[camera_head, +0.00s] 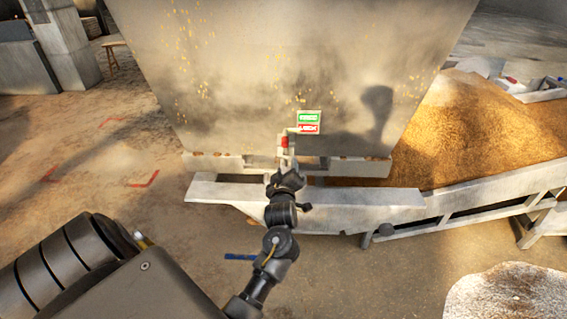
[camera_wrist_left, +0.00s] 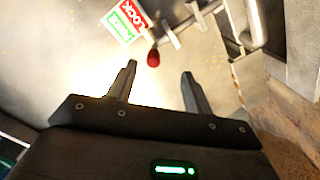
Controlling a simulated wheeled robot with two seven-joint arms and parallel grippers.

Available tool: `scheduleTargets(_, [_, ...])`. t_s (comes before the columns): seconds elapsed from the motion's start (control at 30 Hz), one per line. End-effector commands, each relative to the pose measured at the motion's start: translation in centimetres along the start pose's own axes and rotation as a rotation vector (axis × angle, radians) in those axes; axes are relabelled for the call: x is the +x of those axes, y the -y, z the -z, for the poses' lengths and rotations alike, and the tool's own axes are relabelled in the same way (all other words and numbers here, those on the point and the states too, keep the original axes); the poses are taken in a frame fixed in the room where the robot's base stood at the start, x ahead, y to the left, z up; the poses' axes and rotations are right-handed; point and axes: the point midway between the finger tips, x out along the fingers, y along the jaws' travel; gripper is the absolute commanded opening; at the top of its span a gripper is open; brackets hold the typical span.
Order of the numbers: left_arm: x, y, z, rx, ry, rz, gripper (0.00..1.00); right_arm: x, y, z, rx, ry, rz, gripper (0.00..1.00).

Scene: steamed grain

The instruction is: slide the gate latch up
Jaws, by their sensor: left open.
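The gate latch has a red knob (camera_head: 285,141) on a pale rod, at the lower middle of the big metal gate plate (camera_head: 230,70). My left gripper (camera_head: 287,167) is just below the knob in the head view. In the left wrist view the jaws (camera_wrist_left: 158,76) are open and empty, and the red knob (camera_wrist_left: 153,58) shows beyond the fingertips, between their lines. My right gripper is not in view.
A pale beam (camera_head: 350,197) runs across below the gate. A grain heap (camera_head: 475,130) lies at the right, with a railed frame (camera_head: 480,208) in front. A stool (camera_head: 115,55) and pillar stand far left. The floor at left is mostly clear.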

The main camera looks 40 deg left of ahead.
Motion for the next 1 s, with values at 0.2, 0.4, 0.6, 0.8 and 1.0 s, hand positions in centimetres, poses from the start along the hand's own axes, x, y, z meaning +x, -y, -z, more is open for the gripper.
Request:
scheduleTargets(0.2, [0.0,-0.8,2.1,-0.05,-0.041,-0.003,0.51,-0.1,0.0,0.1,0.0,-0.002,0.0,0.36])
scheduleTargets(0.4, [0.8,-0.9,2.2,-0.046,-0.04,-0.002,0.51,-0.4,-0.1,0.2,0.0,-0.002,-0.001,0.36])
scheduleTargets(0.6, [4.0,-1.0,2.5,-0.044,-0.041,-0.003,0.51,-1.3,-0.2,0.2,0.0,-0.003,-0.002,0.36])
scheduleTargets(0.8, [7.5,-1.0,2.6,-0.045,-0.04,-0.003,0.51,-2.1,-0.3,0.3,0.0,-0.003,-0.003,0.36])
scheduleTargets(1.0, [9.9,-0.9,2.5,-0.046,-0.04,-0.002,0.51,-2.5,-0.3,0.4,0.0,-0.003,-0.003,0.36])
